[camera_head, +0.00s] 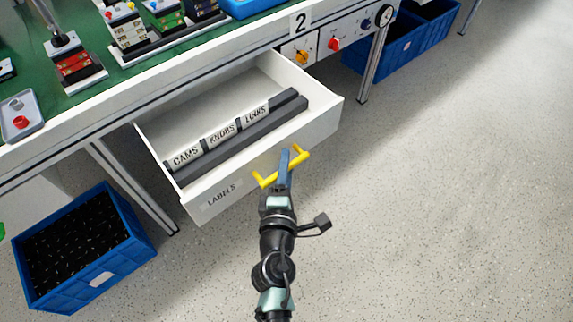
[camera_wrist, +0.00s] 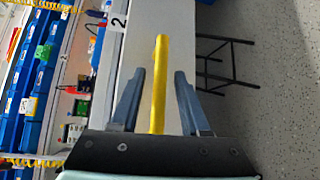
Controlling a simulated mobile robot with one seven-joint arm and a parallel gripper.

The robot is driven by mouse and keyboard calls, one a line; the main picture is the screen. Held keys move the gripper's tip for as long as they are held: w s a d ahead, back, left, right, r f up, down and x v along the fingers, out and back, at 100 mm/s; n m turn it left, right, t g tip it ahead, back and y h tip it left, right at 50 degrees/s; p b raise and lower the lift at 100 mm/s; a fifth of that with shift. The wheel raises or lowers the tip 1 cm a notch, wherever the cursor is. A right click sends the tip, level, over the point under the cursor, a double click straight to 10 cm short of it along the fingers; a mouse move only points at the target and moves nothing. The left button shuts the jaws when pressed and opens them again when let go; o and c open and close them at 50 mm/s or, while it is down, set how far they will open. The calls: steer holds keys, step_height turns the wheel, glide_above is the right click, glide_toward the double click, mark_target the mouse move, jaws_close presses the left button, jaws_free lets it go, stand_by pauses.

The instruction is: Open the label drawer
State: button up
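The label drawer (camera_head: 327,118) is white and stands pulled out from under the bench, its inside showing. Its front bears the word LABELS and a yellow bar handle (camera_head: 264,181). Inside lie label strips (camera_head: 222,134) reading CAMS, KNOBS and LINKS in dark holders. My gripper (camera_head: 287,158) is at the handle. In the wrist view the yellow handle (camera_wrist: 159,95) runs between the two blue-grey fingers of my gripper (camera_wrist: 160,73), with a gap on each side. The fingers are open around the handle, not clamped on it.
The green-topped bench (camera_head: 120,90) holds switch assemblies and a small grey tray (camera_head: 20,118). A panel with knobs (camera_head: 334,44) is right of the drawer. A blue crate (camera_head: 130,235) stands on the floor at left, with more blue crates (camera_head: 408,50) at upper right. The floor at right is clear.

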steer(key=shift+s, duration=0.1)
steer(key=b+v, duration=0.1)
steer(key=v, duration=1.1)
steer(key=shift+s, duration=0.4)
steer(key=shift+w+r, duration=0.1)
steer(key=shift+r, duration=0.1)
